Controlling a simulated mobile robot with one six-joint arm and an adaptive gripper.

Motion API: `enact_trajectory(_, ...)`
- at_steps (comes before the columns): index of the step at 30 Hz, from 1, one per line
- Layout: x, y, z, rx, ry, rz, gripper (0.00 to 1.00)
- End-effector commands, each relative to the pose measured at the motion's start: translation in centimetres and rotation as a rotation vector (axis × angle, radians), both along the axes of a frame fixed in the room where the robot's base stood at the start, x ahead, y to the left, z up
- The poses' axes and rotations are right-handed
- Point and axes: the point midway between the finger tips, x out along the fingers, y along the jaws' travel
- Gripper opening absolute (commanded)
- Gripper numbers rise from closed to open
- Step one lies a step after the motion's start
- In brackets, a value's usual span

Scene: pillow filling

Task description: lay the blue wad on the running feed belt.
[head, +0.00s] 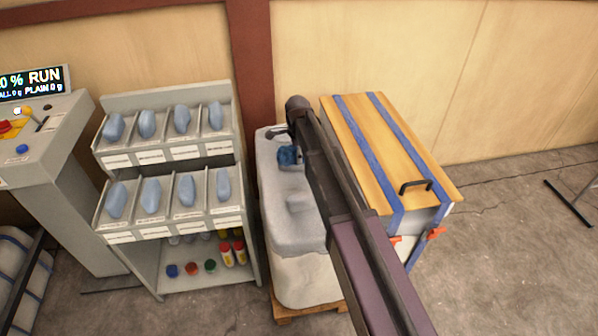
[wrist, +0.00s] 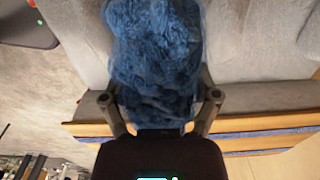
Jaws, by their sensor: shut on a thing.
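A fluffy dark blue wad (head: 288,157) shows at the end of my arm in the head view, above a grey-topped bale. In the wrist view the blue wad (wrist: 155,50) fills the upper middle, between my two fingers. My gripper (wrist: 160,98) is shut on it. In the head view my gripper (head: 287,145) is small and partly hidden by my arm. The wad appears held over the bale's far end; I cannot tell whether it touches the top. I cannot make out a feed belt in either view.
The grey-topped bale (head: 290,225) stands on a wooden pallet. A wooden-lidded crate (head: 365,140) with blue straps is to its right. A rack (head: 165,238) with several pale blue pieces stands left, beside a control console (head: 45,140) whose screen reads RUN. Floor at right is mostly clear.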

Motion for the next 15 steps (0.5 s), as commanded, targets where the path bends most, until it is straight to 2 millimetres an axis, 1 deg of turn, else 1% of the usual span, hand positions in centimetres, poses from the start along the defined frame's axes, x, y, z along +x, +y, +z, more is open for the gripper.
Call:
enact_trajectory(1, -0.3, 0.2, -1.2, 0.0, 0.0, 0.004, 0.3)
enact_trajectory(6, -1.0, 0.6, -2.9, 0.0, -0.001, 0.016, 0.3)
enact_trajectory(10, -1.2, 0.8, -3.5, 0.0, -0.002, 0.021, 0.3)
enact_trajectory(15, -1.3, 0.9, -3.6, 0.0, -0.002, 0.023, 0.3)
